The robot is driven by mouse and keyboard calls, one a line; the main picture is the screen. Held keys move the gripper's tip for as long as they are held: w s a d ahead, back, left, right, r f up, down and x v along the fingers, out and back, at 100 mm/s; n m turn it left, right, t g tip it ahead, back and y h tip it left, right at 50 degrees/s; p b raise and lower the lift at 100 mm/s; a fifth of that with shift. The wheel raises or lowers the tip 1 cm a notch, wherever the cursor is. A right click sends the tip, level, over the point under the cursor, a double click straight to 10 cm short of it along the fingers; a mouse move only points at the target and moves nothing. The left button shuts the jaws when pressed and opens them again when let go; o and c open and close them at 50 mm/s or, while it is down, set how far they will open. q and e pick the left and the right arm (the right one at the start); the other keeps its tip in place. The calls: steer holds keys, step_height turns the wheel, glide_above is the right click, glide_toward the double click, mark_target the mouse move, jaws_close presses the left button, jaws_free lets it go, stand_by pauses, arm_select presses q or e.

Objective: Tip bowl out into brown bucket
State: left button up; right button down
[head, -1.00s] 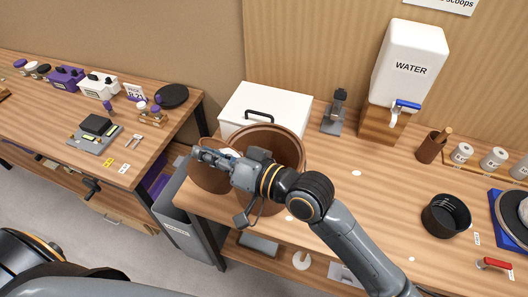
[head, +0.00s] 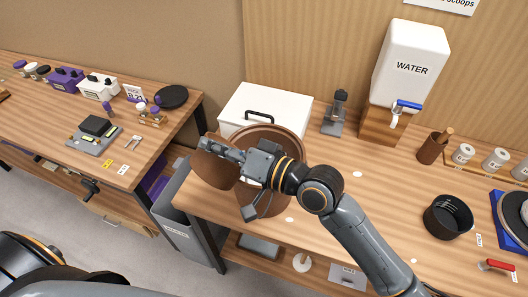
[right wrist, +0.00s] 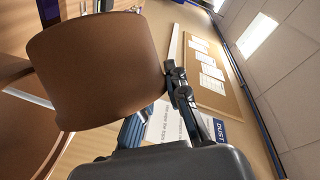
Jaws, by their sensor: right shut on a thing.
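The brown bowl (head: 212,172) is in my right gripper (head: 222,152), steeply tilted, at the left side of the brown bucket (head: 298,146). The gripper is shut on the bowl's rim. In the right wrist view the bowl (right wrist: 95,70) is large, with its smooth outer side towards me. The bowl's contents are hidden. The bucket stands upright on the wooden table; my right gripper and arm cover much of its front, and I cannot see what is inside. My left gripper is out of view.
A white box with a black handle (head: 244,108) stands behind the bucket. A grey bin (head: 183,232) is below the table's left edge. A white water tank (head: 408,62) and a black round pan (head: 446,215) are on the right. The table's middle is mostly clear.

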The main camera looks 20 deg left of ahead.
steer(key=shift+w+d, duration=0.1)
steer(key=shift+w, duration=0.05)
steer(key=shift+w+d+r+m+y+b, duration=0.15)
steer(key=shift+w+d+r+m+b, duration=0.15)
steer(key=shift+w+b, duration=0.2)
steer(key=shift+w+d+r+m+y+b, duration=0.15)
steer(key=shift+w+d+m+b, duration=0.2)
steer(key=shift+w, duration=0.25)
steer(key=shift+d, duration=0.1)
steer(key=shift+w+d+r+m+y+b, duration=0.15)
steer(key=shift+w+d+r+m+b, duration=0.1)
steer(key=shift+w+m, duration=0.15)
steer(key=shift+w+d+r+m+y+b, duration=0.1)
steer(key=shift+w+d+m+y+b, duration=0.05)
steer(key=shift+w+m+b, duration=0.15)
stand_by(0.4)
steer(key=shift+w+d+r+m+y+b, duration=0.3)
steer(key=shift+w+m+b, duration=0.2)
steer(key=shift+m, duration=0.35)
